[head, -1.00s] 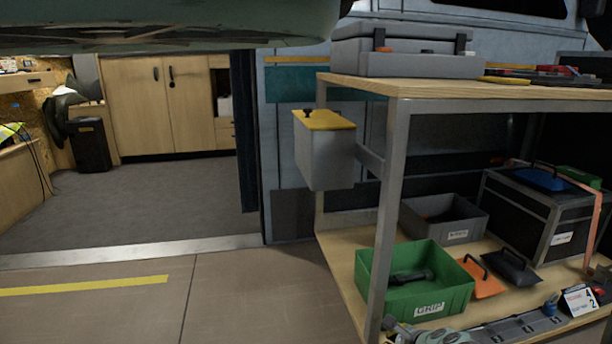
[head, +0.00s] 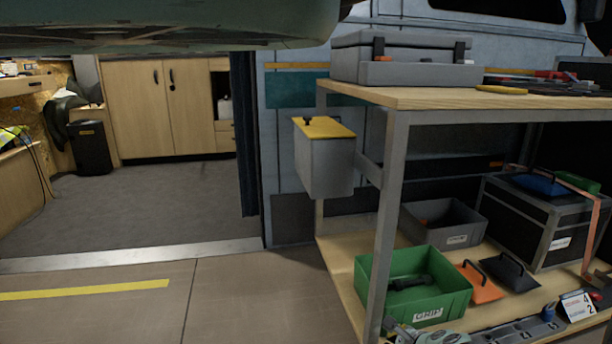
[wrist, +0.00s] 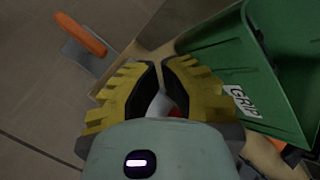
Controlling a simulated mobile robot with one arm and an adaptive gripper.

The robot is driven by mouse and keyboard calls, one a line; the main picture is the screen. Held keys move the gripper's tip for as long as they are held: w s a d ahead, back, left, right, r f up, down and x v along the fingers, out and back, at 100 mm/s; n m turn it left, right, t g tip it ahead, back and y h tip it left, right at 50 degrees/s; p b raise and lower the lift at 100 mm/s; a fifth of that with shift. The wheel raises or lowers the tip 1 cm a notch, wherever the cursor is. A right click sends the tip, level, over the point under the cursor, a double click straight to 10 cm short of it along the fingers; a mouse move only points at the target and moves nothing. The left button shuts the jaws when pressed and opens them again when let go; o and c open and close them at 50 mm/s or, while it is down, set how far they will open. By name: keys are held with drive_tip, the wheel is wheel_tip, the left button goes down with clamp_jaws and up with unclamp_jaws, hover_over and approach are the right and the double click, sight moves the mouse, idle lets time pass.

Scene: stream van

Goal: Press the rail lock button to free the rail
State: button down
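A grey rail (head: 512,333) with numbered marks runs along the front of the lower shelf in the head view, cut off by the bottom edge. A blue knob (head: 548,313) stands on it. I cannot make out a lock button for certain. In the wrist view my gripper (wrist: 161,66) has yellow-and-black fingers whose tips nearly meet, with nothing held between the tips. A small red piece (wrist: 176,113) and a pale piece show through the gap behind the tips; the fingers hide most of them. My gripper is beside the green GRIP bin (wrist: 232,85).
The bin also shows in the head view (head: 440,300), on the lower shelf (head: 345,262). Orange and black handled plates, a grey bin (head: 465,237) and a black case (head: 520,215) are near it. A table leg (head: 385,220) stands in front. An orange-handled tool (wrist: 85,35) shows in the wrist view.

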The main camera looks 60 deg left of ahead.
wheel_tip(320, 180, up, 6)
drive_tip(key=p, duration=0.6)
idle(0.4)
